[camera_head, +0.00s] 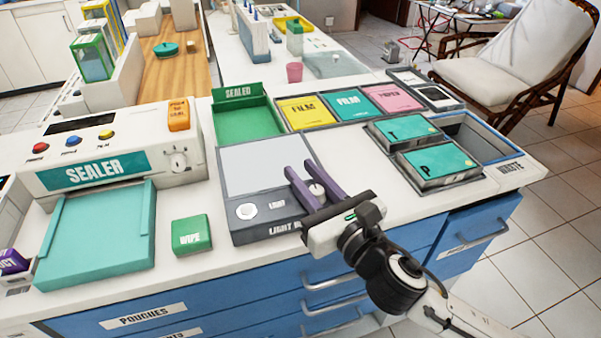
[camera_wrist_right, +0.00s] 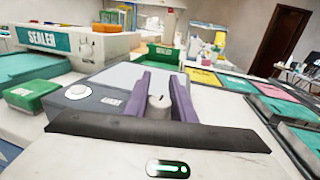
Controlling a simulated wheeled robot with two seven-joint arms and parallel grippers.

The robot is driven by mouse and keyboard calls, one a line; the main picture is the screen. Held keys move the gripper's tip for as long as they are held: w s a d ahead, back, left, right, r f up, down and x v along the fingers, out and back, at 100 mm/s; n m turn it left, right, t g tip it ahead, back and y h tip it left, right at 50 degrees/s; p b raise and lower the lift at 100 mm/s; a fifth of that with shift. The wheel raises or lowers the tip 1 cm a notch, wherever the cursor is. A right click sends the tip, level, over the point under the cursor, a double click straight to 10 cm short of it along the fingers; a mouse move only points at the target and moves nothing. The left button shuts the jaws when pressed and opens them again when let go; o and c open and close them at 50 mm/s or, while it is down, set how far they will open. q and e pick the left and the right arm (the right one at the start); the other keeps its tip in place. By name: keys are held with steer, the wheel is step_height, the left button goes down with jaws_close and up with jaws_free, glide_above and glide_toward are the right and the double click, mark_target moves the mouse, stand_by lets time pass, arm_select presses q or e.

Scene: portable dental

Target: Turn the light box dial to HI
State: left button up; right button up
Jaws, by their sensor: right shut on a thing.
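The light box (camera_head: 264,166) lies on the counter, with a pale panel and a dark grey front strip. A round white button (camera_head: 246,211) is at the left of that strip. A small white dial (camera_head: 317,191) is at its right. My right gripper (camera_head: 305,182) has its purple fingers on both sides of the dial and is shut on it. In the right wrist view the dial (camera_wrist_right: 158,104) stands between the purple fingers, with a dark mark on its top. The setting letters around the dial are hidden or too small to read. My left gripper is not in view.
The sealer (camera_head: 100,150) with its teal tray stands left of the light box. A green WIPE box (camera_head: 192,235) lies between them. A green SEALED tray (camera_head: 243,115) is behind. Film and paper packets (camera_head: 348,104) and teal-lidded boxes (camera_head: 437,163) are at the right.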

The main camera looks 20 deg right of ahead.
steer(key=m+h, duration=0.1)
steer(key=h+p, duration=0.1)
steer(key=shift+d+r+m+h, duration=0.1)
steer(key=shift+d+m+h, duration=0.15)
steer(key=shift+m+h, duration=0.15)
steer(key=shift+d+m+h+p, duration=0.25)
steer(key=shift+m+h+p, duration=0.15)
steer(key=shift+m+h, duration=0.5)
steer(key=shift+d+m+h, duration=0.2)
steer(key=shift+m+h, duration=0.2)
steer(key=shift+h, duration=0.6)
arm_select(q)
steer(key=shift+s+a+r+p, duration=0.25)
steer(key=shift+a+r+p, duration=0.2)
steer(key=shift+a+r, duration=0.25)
arm_select(e)
steer(key=shift+d+m+h, duration=0.15)
steer(key=shift+m+h, duration=0.25)
steer(key=shift+h, duration=0.3)
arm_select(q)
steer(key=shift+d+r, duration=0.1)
arm_select(e)
steer(key=shift+f, duration=0.2)
steer(key=o, duration=1.1)
steer(key=shift+c, duration=0.2)
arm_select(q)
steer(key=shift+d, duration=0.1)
